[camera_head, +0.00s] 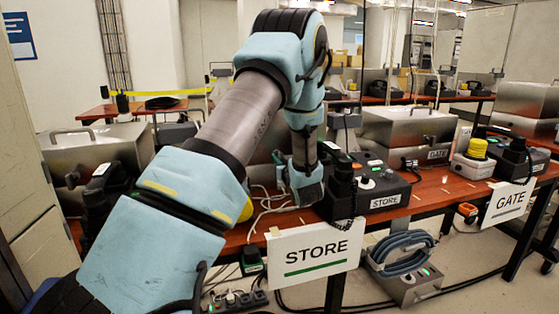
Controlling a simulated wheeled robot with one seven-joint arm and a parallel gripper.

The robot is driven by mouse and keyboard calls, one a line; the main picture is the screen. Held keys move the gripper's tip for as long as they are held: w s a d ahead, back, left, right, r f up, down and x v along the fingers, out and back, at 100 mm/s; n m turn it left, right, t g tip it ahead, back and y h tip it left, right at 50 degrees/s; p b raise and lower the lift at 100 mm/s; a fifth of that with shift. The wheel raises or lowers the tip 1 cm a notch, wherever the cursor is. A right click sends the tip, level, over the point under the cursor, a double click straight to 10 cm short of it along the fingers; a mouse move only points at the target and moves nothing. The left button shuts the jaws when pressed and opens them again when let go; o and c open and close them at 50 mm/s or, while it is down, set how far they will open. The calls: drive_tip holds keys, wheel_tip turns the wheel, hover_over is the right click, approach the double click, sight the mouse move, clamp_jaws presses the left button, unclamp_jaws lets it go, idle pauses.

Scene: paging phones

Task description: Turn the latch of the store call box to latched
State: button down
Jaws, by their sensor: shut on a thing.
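My arm reaches across the picture, and my gripper (305,186) is low over the bench, left of the dark phone unit (385,187) labelled STORE. A steel box (262,150) is mostly hidden behind my arm; I take it for the store call box. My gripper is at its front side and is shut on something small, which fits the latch. The fingertips and latch are hidden, so the latch's angle cannot be told. A white STORE sign (315,252) hangs at the bench's front edge.
A black handset (342,185) with a coiled cord stands just right of my gripper. A steel box labelled GATE (408,128) stands behind right. Another steel box (95,150) is at left.

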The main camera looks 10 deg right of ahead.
drive_tip(key=c, duration=0.8)
unclamp_jaws()
drive_tip(key=shift+s, duration=0.1)
drive_tip(key=s+d+b, duration=0.1)
drive_tip(key=s, duration=0.9)
drive_tip(key=shift+s+d, duration=0.25)
drive_tip(key=shift+s, duration=0.1)
